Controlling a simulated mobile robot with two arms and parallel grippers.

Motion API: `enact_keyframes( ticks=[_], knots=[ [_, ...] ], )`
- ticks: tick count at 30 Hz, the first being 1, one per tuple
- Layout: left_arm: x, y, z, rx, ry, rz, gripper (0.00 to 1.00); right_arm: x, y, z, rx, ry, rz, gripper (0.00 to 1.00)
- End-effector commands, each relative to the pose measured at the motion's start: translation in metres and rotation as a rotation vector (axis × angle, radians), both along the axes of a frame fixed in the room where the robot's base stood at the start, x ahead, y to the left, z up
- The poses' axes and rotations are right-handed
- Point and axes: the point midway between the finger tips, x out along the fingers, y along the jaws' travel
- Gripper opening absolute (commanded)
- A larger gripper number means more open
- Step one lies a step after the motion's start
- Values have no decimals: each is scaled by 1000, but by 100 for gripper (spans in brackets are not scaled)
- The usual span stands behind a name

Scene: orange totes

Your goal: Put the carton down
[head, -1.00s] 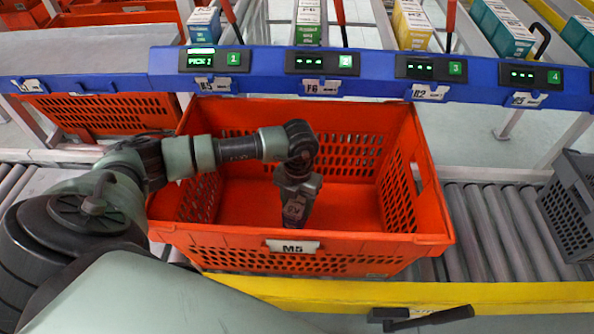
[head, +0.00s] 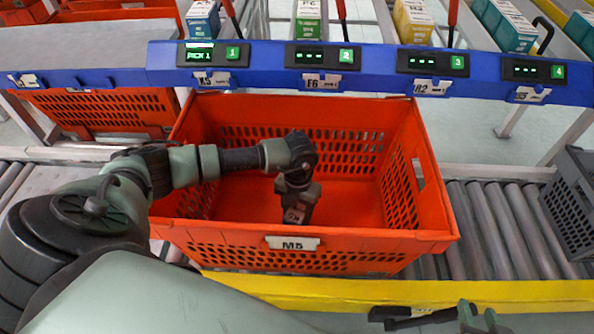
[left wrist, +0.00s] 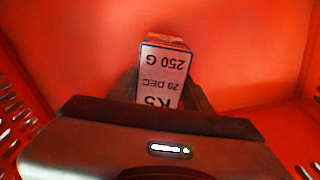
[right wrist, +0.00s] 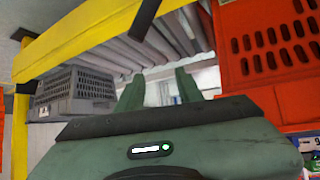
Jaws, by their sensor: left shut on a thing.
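The carton (left wrist: 163,75), a small white-labelled box reading K5, 28 DEC and 250 G, is between the fingers of my left gripper (left wrist: 163,92) in the left wrist view. My left gripper (head: 297,212) is shut on it, pointing down inside the orange tote (head: 230,252) labelled M5. The red tote floor shows close beyond the carton; I cannot tell whether the carton touches it. In the head view my gripper mostly hides the carton. My right gripper (head: 480,318) is at the bottom right edge, outside the tote. Its fingers (right wrist: 158,88) are apart and empty in the right wrist view.
A blue rail (head: 390,72) with numbered displays runs behind the tote. A yellow rail (head: 380,292) runs along the front. Grey rollers (head: 500,225) and a grey crate (head: 574,205) lie to the right. The visible tote floor around my left gripper is clear.

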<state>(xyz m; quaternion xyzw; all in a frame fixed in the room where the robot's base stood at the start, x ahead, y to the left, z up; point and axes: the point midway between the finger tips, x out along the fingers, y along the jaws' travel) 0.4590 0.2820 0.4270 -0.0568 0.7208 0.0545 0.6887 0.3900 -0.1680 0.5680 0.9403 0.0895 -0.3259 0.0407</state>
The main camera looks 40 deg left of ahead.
Motion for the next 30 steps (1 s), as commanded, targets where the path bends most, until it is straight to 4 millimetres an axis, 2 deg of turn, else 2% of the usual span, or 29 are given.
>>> enact_keyframes(
  ticks=[16, 17, 19, 30],
  knots=[
    [0, 0, -6, 0, -1, 0, 0, 11, 4, 10, 15, -72, 4, 36],
    [0, 0, -6, 0, 0, 0, 52, 11, 4, 11, 17, -76, 5, 36],
    [0, 0, -6, 0, 0, 0, 72, 12, 5, 11, 18, -78, 6, 36],
    [0, 0, -4, 0, 0, 0, 72, 11, 5, 11, 17, -71, 7, 36]
  ],
)
